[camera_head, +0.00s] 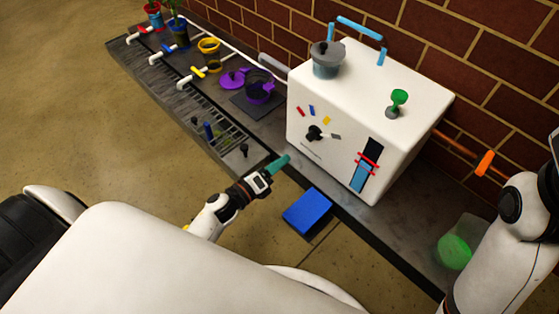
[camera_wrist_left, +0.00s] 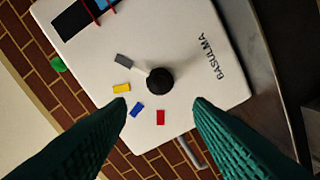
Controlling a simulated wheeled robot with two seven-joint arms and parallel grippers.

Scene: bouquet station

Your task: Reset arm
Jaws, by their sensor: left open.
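My left gripper (camera_head: 279,166) has teal fingers and hangs in front of the white box (camera_head: 330,144). In the left wrist view its two fingers stand wide apart with nothing between them (camera_wrist_left: 162,102). The box's black knob (camera_head: 314,132) shows beyond the fingertips, apart from them; it also shows in the left wrist view (camera_wrist_left: 160,79). Red, blue, yellow and grey marks surround the knob. My right arm comes in at the right edge of the head view, but its gripper is not visible.
A blue block (camera_head: 307,211) is below my left gripper, by the counter's front edge. A grey pot (camera_head: 326,60) and a green-topped piece (camera_head: 398,98) are on the box. A purple pot (camera_head: 259,87) stands left of the box. A green object (camera_head: 454,252) is near my right arm.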

